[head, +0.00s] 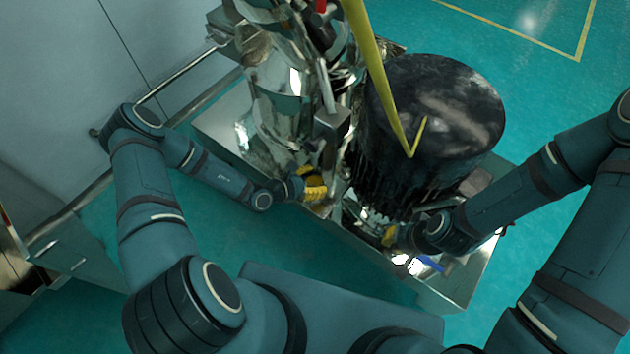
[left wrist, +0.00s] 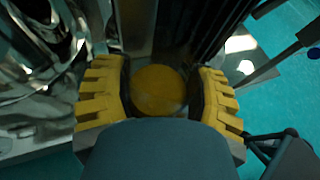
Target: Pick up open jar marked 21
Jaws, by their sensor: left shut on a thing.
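My left gripper (head: 314,187) is at the front of the machine, left of the black drum. In the left wrist view its yellow fingers (left wrist: 157,98) are on both sides of a round, yellow-brown thing (left wrist: 158,88) and shut on it. This looks like the jar seen from one end; no number 21 can be read on it. In the head view the jar cannot be made out. My right gripper (head: 390,237) is low below the drum, partly hidden by its own wrist, and its jaw opening cannot be told.
The shiny metal sieve machine (head: 290,105) stands close ahead. A large black drum (head: 435,105) and a yellow bar (head: 374,65) are beside it. A metal base plate (head: 460,278) lies under them. Green floor (head: 540,100) is clear at the upper right.

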